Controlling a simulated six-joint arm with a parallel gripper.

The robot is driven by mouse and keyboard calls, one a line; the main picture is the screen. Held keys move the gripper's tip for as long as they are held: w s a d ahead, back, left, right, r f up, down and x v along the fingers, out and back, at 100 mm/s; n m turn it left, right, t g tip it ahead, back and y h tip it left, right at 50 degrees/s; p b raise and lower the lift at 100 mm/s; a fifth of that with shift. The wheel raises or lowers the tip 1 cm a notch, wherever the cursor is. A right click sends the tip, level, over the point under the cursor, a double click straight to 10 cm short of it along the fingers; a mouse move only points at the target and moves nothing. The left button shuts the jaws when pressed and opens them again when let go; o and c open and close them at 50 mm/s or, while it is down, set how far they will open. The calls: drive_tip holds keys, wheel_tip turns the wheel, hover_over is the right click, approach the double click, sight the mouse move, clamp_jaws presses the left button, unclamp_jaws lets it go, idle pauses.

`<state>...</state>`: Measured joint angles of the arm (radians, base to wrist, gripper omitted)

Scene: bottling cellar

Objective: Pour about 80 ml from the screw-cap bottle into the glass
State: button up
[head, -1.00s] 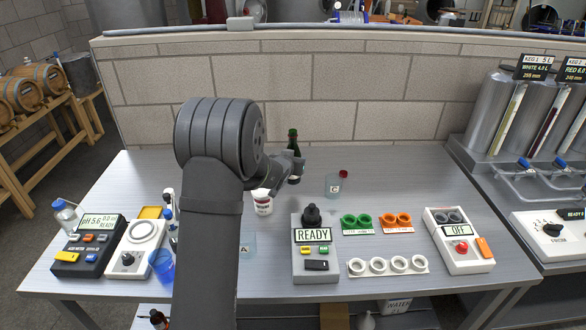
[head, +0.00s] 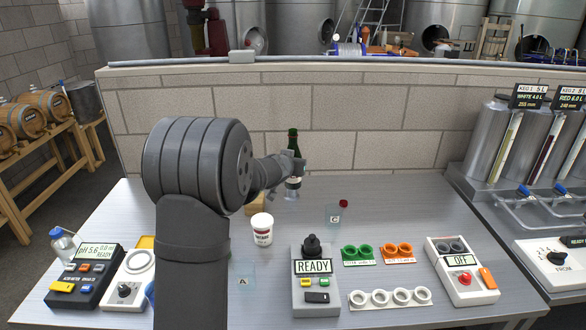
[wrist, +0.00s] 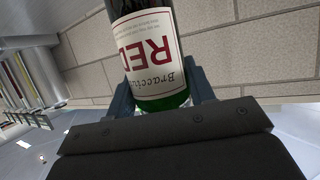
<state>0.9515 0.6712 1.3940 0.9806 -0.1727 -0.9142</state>
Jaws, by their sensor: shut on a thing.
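My gripper (head: 291,166) is shut on a green bottle (head: 293,142), held upright at the back of the bench. In the wrist view, the bottle (wrist: 150,50) sits between both fingers, with a white label reading RED. I cannot tell whether its cap is on. A clear glass marked C (head: 333,216) stands on the bench right of and nearer than the bottle. A small red thing (head: 343,203) shows at its upper right edge. Another clear glass marked A (head: 242,281) stands nearer, beside my arm. Liquid in either glass cannot be made out.
A white labelled tub (head: 262,229) stands between my arm and the READY device (head: 314,267). Green (head: 357,252) and orange (head: 398,250) ring holders, a white ring rack (head: 390,298) and an OFF device (head: 462,268) fill the front right. A brick wall (head: 400,130) closes the back.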

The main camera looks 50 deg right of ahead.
drive_tip(key=shift+r, duration=0.6)
drive_tip(key=shift+r, duration=0.15)
